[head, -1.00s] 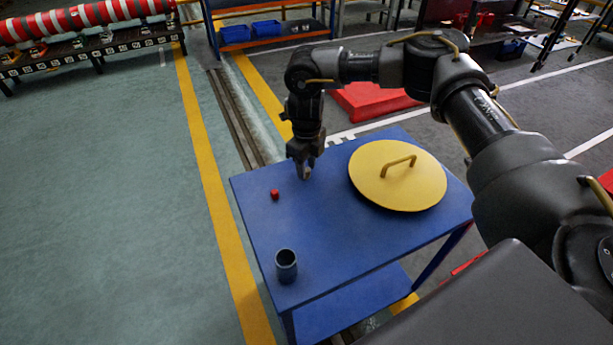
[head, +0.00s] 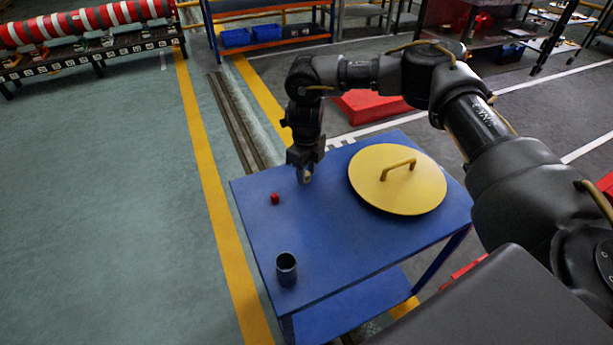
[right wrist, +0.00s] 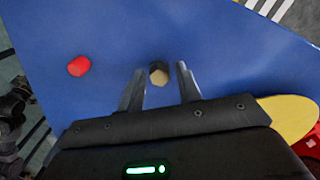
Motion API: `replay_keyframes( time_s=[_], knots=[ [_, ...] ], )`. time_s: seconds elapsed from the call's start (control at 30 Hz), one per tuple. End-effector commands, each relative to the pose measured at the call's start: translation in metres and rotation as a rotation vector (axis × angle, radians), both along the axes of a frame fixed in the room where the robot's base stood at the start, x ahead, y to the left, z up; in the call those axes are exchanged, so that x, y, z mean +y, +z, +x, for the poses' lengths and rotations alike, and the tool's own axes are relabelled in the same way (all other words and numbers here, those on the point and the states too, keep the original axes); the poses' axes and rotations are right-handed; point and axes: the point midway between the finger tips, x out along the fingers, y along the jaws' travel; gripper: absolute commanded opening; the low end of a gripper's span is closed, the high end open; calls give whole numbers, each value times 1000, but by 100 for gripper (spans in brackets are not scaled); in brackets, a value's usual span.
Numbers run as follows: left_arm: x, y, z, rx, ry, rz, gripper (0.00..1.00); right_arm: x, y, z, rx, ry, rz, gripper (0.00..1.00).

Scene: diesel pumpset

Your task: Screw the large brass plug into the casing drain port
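The brass plug (right wrist: 158,73), a small hex-shaped piece with a dark side, is on the blue table between the fingertips of my right gripper (right wrist: 161,82). Gaps show between the plug and both fingers, so the gripper is open around it and not closed on it. In the head view, my right gripper (head: 305,179) points down low over the table, left of the yellow lid, with a small tan bit of the plug at its tips. The casing drain port is not in view. My left gripper is not in view.
On the blue table (head: 330,255) are a red cap (head: 275,198), also in the right wrist view (right wrist: 79,66), a dark open cup (head: 287,268) near the front left corner, and a large yellow lid with a handle (head: 398,185). The table's middle is clear.

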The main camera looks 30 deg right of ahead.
Motion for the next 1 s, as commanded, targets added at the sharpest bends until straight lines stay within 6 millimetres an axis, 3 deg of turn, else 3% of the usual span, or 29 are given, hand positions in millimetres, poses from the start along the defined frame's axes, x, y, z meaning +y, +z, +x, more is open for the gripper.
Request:
replay_keyframes(
  time_s=[0.83,1.0],
  knots=[
    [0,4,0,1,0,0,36,0,0,0,0,0,1,35],
    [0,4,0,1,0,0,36,0,0,0,0,0,1,15]
  ],
)
